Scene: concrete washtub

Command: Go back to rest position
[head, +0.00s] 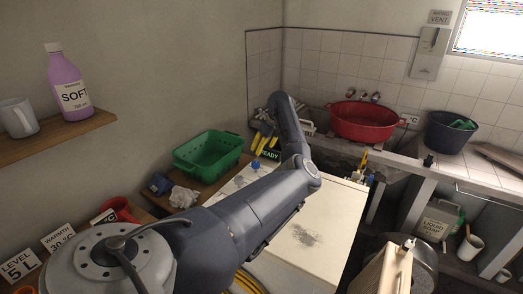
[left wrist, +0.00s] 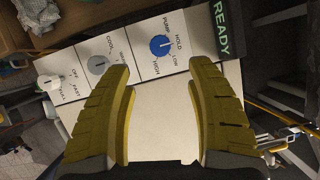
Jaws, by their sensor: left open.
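My left gripper (head: 265,139) is at the back of the white machine (head: 325,220), by the READY sign (head: 269,154). In the left wrist view its two yellow fingers (left wrist: 162,75) are spread apart with nothing between them. Beyond the fingertips is the control panel with a blue knob (left wrist: 163,45), a grey knob (left wrist: 97,64) and a white knob (left wrist: 50,82). The blue knob also shows in the head view (head: 256,164), apart from the fingers. My left arm reaches across the machine and hides part of its top. My right gripper is not in view.
A green basket (head: 209,158) and a crumpled white cloth (head: 183,196) are left of the machine. A red tub (head: 363,122) and a dark bucket (head: 450,132) stand on the back counter. A purple bottle (head: 70,85) and a mug (head: 18,118) sit on the wall shelf.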

